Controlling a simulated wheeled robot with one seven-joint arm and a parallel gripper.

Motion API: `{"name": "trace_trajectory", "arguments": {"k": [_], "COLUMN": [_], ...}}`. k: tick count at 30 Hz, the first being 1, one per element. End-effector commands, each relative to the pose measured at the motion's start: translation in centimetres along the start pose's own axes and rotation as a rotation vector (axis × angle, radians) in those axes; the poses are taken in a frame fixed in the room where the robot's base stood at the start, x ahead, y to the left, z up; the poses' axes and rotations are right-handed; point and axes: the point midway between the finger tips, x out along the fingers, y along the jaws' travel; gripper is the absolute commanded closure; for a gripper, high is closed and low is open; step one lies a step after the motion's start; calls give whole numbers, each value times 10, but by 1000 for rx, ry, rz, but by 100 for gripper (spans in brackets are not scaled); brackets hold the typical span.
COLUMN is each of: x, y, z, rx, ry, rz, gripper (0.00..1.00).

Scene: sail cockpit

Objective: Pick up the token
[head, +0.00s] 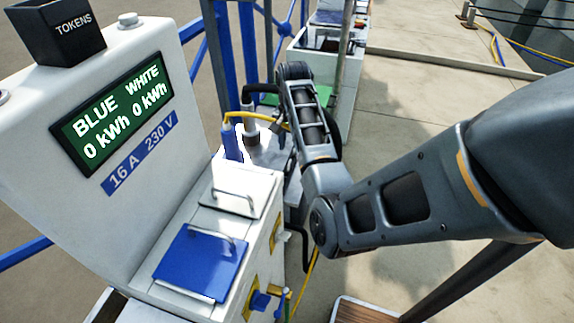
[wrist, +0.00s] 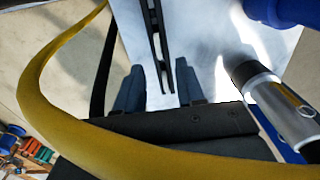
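I cannot pick out the token in either view. A black open-topped box (head: 62,30) labelled TOKENS sits on top of the white pedestal at the upper left of the head view; its inside is mostly dark. In the wrist view my gripper (wrist: 158,82) has its two blue-grey fingers apart, with a white surface and a dark, narrow double strip (wrist: 158,45) beyond and between them. No object is seen held. In the head view my arm reaches in from the right, and its end is beside the blue and black plugs, well away from the box. The fingertips are not clear there.
The white pedestal (head: 150,200) has a green display (head: 112,112), a blue flap (head: 202,262) and a white flap (head: 240,190). A yellow cable (wrist: 45,100) curves close across the wrist view, and a silver-and-black plug (wrist: 275,105) stands to the right. Blue railings (head: 220,60) stand behind.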

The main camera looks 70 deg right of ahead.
Motion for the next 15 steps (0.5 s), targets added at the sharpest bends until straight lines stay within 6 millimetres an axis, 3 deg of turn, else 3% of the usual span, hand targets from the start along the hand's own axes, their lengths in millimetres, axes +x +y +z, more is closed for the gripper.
{"name": "trace_trajectory", "arguments": {"k": [15], "x": [61], "y": [2], "z": [2], "rx": [-3], "ry": [0], "rz": [0], "gripper": [62]}}
